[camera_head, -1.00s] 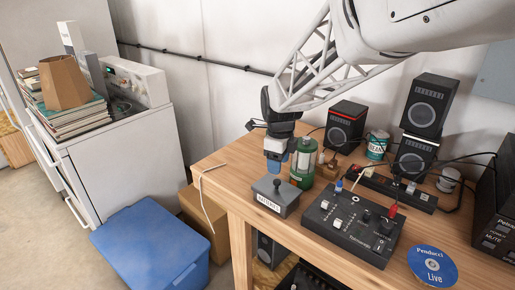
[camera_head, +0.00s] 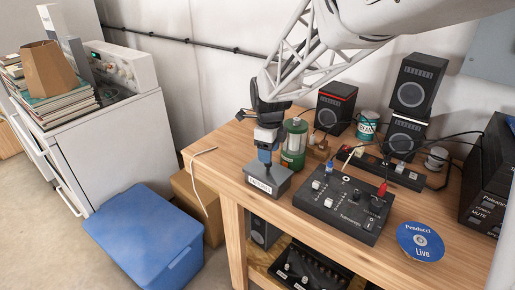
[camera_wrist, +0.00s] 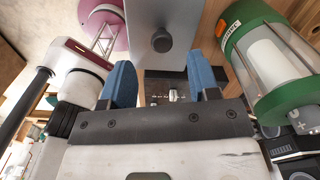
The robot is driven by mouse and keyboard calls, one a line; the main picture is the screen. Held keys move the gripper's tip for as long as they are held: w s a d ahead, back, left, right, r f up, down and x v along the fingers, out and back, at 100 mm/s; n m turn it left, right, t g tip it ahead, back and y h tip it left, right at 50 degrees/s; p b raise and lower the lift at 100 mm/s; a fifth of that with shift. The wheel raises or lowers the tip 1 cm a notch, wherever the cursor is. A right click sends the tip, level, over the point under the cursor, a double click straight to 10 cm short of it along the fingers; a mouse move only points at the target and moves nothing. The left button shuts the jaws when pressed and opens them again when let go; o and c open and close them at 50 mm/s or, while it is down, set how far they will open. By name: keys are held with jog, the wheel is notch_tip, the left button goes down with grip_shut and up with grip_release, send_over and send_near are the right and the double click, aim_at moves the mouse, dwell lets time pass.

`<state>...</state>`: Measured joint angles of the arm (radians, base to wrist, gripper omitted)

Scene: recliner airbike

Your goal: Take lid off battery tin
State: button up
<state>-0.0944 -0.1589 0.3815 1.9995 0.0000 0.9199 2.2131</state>
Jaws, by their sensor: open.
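The battery tin (camera_head: 262,187) is a grey box with a white label on its front, standing at the left front of the wooden bench. Its flat grey lid is on, and in the wrist view the lid (camera_wrist: 150,14) shows a round dark knob (camera_wrist: 162,41). My gripper (camera_head: 265,158) points down just above the lid, hiding the knob in the head view. In the wrist view, the two blue fingers of my gripper (camera_wrist: 162,72) are apart with nothing between them. The knob appears just beyond the fingertips, roughly centred across the gap. I cannot tell whether anything touches.
A green lantern-like canister (camera_head: 294,143) stands close behind and right of the tin. A black control box (camera_head: 345,202) with switches lies to the right. A white cable (camera_head: 197,165) hangs over the bench's left edge. A blue bin (camera_head: 146,237) is on the floor.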

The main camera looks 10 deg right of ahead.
aim_at(268, 168)
jog(key=shift+f, duration=0.1)
jog(key=shift+w+f, duration=0.1)
jog(key=shift+f, duration=2.4)
jog(key=shift+c, duration=0.4)
jog(key=c, duration=0.9)
